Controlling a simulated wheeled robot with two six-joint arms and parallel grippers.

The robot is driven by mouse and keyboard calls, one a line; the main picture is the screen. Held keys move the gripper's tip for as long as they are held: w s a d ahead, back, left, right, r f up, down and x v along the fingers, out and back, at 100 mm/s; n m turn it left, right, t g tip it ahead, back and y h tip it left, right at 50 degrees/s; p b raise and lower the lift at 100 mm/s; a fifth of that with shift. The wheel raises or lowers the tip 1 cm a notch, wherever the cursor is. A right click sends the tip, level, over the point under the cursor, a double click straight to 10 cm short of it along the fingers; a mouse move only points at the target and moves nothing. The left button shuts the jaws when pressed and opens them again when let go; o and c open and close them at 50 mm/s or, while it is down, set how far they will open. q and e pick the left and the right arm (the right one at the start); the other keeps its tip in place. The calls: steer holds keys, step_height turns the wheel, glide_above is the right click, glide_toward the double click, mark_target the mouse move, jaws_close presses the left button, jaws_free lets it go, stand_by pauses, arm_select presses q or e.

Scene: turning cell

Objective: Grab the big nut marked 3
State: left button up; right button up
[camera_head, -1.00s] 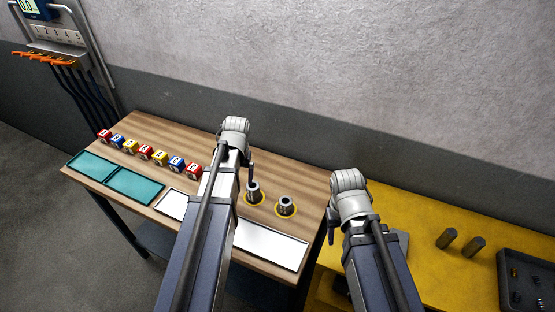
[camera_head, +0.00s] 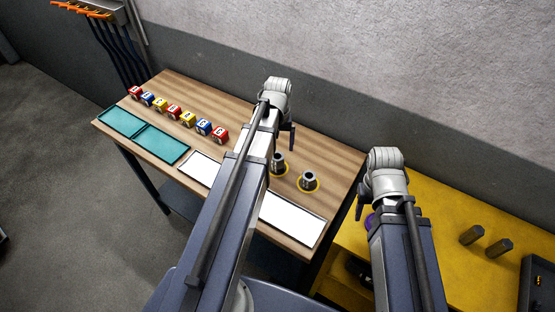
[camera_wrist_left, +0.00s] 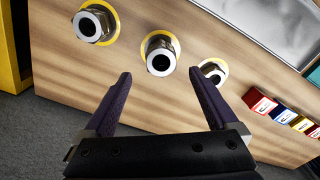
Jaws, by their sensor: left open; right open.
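Three grey metal fittings with hexagonal bodies and round bores sit on yellow rings on the wooden table. In the left wrist view they are a left one (camera_wrist_left: 94,25), a middle one (camera_wrist_left: 160,54) and a right one (camera_wrist_left: 212,71). I can read no 3 on any of them. In the head view two show, one (camera_head: 278,163) and one (camera_head: 309,181); the other is hidden behind my left arm. My left gripper (camera_wrist_left: 160,76) is open and empty, its purple fingers pointing toward the middle fitting, apart from it. My right gripper (camera_head: 362,207) hangs near the yellow bench, its fingers mostly hidden.
Several red, blue and yellow marked blocks (camera_head: 173,111) stand in a row along the wooden table (camera_head: 225,105). Teal trays (camera_head: 160,145) and white plates (camera_head: 292,220) lie along its front. The yellow bench (camera_head: 440,225) holds two dark cylinders (camera_head: 498,247).

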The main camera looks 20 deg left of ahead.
mark_target(277, 156)
arm_select(q)
step_height(277, 156, down, 5)
steer(key=b, duration=0.5)
steer(key=shift+s+a+f, duration=0.1)
steer(key=shift+s, duration=0.05)
arm_select(e)
step_height(277, 156, down, 5)
steer(key=shift+f, duration=0.15)
arm_select(q)
jaws_close()
